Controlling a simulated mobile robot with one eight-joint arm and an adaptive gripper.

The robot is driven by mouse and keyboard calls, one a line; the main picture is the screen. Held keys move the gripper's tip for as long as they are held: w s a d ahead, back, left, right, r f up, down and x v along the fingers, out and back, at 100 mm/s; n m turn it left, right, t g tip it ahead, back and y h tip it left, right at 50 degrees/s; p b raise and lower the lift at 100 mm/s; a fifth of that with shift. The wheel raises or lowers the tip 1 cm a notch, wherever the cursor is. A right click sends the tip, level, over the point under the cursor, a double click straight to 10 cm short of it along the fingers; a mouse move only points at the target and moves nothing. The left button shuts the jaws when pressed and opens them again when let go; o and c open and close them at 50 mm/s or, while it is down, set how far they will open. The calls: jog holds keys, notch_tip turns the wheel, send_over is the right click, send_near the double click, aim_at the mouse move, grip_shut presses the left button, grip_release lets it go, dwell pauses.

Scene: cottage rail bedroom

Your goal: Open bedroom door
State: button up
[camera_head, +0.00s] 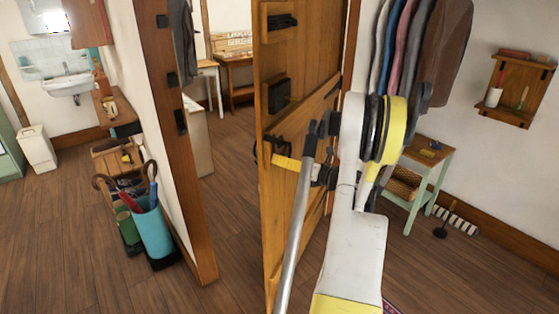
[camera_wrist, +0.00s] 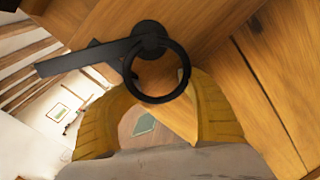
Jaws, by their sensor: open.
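The wooden bedroom door (camera_head: 300,90) stands ajar in the middle of the head view, with a wide gap between its free edge and the wooden door post (camera_head: 160,100). In the wrist view, a black ring handle (camera_wrist: 131,84) hangs from a round boss, with a black latch bar (camera_wrist: 75,62) reaching left. My gripper (camera_wrist: 160,95) is open, its yellow fingers on either side of the ring's lower part. I cannot tell whether a finger touches the ring.
A blue umbrella bin (camera_head: 153,232) stands left of the post. Clothes (camera_head: 410,50) hang right of the door, above a small green-legged table (camera_head: 432,160). A wall shelf (camera_head: 518,90) is at far right. The floor in the doorway gap (camera_head: 225,175) is clear.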

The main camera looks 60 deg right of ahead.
jog(key=shift+w+a, duration=0.1)
jog(key=shift+a, duration=0.1)
jog(key=shift+d, duration=0.1)
jog(key=s, duration=1.2)
